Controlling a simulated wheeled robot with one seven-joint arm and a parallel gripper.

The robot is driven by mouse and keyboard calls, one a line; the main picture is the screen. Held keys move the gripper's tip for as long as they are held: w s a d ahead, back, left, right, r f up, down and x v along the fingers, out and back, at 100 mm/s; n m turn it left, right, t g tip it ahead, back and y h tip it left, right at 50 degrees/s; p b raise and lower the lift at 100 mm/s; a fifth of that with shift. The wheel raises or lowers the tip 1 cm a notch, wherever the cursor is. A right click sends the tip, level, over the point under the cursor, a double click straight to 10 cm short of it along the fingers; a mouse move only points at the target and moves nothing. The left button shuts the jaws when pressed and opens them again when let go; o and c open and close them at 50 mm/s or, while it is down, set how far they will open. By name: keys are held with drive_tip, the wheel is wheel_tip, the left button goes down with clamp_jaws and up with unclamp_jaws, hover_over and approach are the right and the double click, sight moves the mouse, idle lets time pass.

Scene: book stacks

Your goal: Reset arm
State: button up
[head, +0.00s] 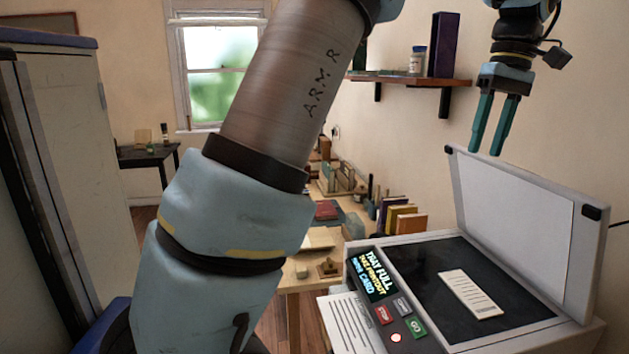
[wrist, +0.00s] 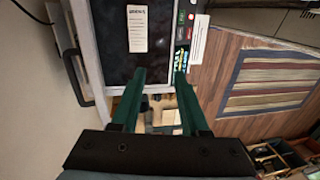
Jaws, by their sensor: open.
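My gripper (head: 491,124) has two green fingers and hangs above the open lid of a copier, at the right in the head view. The fingers are apart with nothing between them; they also show in the wrist view (wrist: 159,78). My blue and brown arm, marked "ARM R", fills the middle of the head view and hides part of the room. The copier (head: 440,247) stands below the gripper with its lid (head: 515,218) raised. A white card (head: 470,294) lies on its dark glass. The card also shows in the wrist view (wrist: 137,30).
The copier's display (head: 372,275) reads "TRAY FULL". A printed sheet (head: 350,325) sticks out at its front left. A wall shelf (head: 415,82) with a jar and a dark book is left of my gripper. A workbench (head: 293,279) with books stands behind; a cabinet (head: 75,130) is at left.

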drive_tip(key=w+a+f+m+h+b, duration=0.1)
drive_tip(key=w+a+f, duration=0.2)
drive_tip(key=a+f, duration=0.5)
drive_tip(key=w+a+f, duration=0.3)
drive_tip(key=a+f, duration=0.3)
drive_tip(key=a, duration=0.5)
drive_tip(key=s+a+f, duration=0.3)
drive_tip(key=a, duration=0.3)
drive_tip(key=s+a+f+m+t+b, duration=0.1)
drive_tip(key=s+a+f, duration=0.1)
drive_tip(key=a+f, duration=0.2)
drive_tip(key=s+a+f+t+h, duration=0.1)
drive_tip(key=s+a+f, duration=0.2)
drive_tip(key=a, duration=0.4)
drive_tip(key=shift+s+a+f+m+b, duration=0.3)
drive_tip(key=shift+s+a+f+m, duration=0.1)
drive_tip(key=shift+f, duration=0.2)
